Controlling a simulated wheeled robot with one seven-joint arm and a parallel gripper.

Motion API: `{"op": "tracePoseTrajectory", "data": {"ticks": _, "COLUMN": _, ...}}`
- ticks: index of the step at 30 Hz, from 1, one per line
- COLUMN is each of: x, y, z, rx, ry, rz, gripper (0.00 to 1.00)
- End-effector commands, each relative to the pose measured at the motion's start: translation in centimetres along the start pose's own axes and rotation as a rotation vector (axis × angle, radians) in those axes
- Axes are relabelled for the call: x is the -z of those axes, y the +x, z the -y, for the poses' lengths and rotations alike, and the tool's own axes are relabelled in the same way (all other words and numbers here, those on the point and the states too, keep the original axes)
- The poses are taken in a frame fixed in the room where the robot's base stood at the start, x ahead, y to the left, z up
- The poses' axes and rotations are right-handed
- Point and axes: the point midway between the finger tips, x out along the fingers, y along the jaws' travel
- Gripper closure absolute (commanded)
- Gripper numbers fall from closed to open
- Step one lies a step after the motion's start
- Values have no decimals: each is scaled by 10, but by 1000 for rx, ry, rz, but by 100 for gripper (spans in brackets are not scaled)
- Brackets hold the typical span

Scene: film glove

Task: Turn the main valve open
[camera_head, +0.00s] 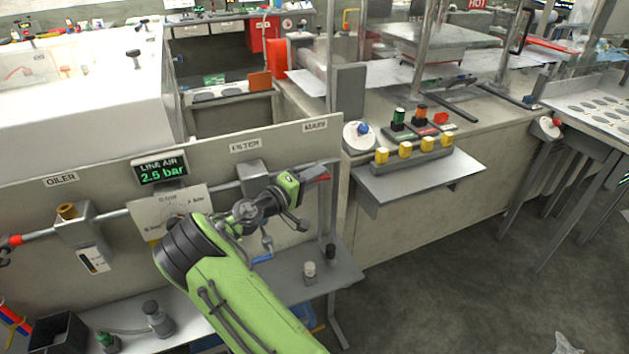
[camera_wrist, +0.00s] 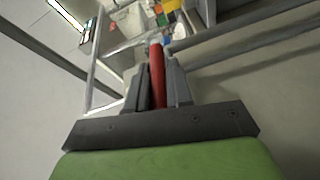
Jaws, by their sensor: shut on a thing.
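My gripper (camera_head: 309,180) is at the valve, reaching in from the left. The valve's body is mostly hidden behind my gripper in the head view. The LINE AIR display (camera_head: 161,171) reads 2.5 bar in green.
A filter block (camera_head: 252,174) and an oiler (camera_head: 78,228) sit on the pipe left of the valve. A small shelf (camera_head: 330,272) below carries a few knobbed parts. A bench with yellow buttons (camera_head: 405,149) stands to the right. Open floor (camera_head: 440,270) lies at the lower right.

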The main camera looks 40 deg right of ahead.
Motion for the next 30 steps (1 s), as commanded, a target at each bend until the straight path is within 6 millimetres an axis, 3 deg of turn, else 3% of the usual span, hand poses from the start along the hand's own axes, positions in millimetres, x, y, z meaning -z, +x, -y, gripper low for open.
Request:
{"op": "tracePoseTrajectory", "data": {"ticks": 24, "x": -2, "y": 0, "z": 7, "rx": -101, "ry": -47, "rz": -19, "gripper": 100}}
{"op": "tracePoseTrajectory", "data": {"ticks": 25, "x": -2, "y": 0, "z": 7, "rx": -100, "ry": -47, "rz": -19, "gripper": 77}}
{"op": "tracePoseTrajectory", "data": {"ticks": 28, "x": -2, "y": 0, "z": 7, "rx": -101, "ry": -47, "rz": -20, "gripper": 61}}
{"op": "tracePoseTrajectory", "data": {"ticks": 30, "x": -2, "y": 0, "z": 6, "rx": -101, "ry": -46, "rz": -20, "gripper": 58}}
